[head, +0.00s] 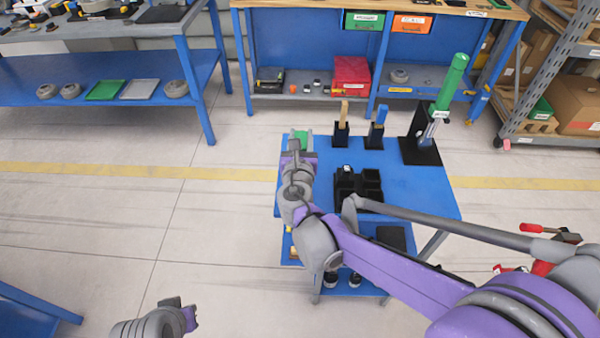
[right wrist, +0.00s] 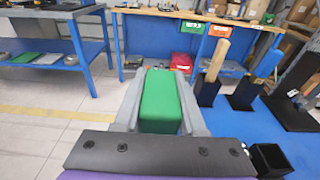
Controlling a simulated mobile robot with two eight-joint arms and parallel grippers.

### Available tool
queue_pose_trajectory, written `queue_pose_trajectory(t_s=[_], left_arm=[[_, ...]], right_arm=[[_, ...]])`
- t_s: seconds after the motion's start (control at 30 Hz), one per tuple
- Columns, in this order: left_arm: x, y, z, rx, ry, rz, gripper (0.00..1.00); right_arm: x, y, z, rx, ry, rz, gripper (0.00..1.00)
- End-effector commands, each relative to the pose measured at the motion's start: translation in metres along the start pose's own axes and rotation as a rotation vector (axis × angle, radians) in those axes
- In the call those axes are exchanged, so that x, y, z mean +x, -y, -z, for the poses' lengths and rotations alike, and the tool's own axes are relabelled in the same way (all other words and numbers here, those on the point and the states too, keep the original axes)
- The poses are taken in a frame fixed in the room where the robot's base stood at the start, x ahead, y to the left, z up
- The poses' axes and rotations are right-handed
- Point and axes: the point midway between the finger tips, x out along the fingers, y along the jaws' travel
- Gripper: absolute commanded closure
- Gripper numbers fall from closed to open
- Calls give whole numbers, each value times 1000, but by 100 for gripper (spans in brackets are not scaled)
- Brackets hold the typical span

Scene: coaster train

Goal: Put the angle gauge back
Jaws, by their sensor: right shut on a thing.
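My right gripper (head: 303,143) is over the left far corner of the small blue table (head: 408,180). It is shut on a green handle-like block (right wrist: 160,100), which sits between the grey fingers in the right wrist view. The rest of the held thing is hidden, so I cannot tell its full shape or confirm it is the angle gauge. On the table, a wooden-handled tool (head: 344,112) and a blue-handled tool (head: 381,114) stand upright in black holders. My left gripper (head: 178,306) is at the bottom left, mostly cut off; its jaws do not show clearly.
A black compartment tray (head: 345,192) lies mid-table, partly behind my right arm. A tall green-topped cylinder (head: 451,82) leans in a black stand at the right. A workbench (head: 250,52) stands behind, with a shelf rack (head: 540,80) to its right.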

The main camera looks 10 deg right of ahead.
Motion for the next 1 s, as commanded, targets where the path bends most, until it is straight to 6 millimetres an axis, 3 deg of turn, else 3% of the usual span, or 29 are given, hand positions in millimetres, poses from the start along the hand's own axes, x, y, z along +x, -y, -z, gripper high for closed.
queue_pose_trajectory(t_s=[0.13,0.53,0.97,1.0], left_arm=[[5,0,-3,0,2,0,100],[13,0,-8,0,5,0,100],[16,0,-10,0,6,0,100],[16,0,-10,0,6,0,100]], right_arm=[[4,0,30,-1,0,0,100],[10,0,78,-1,-1,1,100],[11,0,86,-1,-2,1,100],[11,0,86,-1,-1,0,57]])
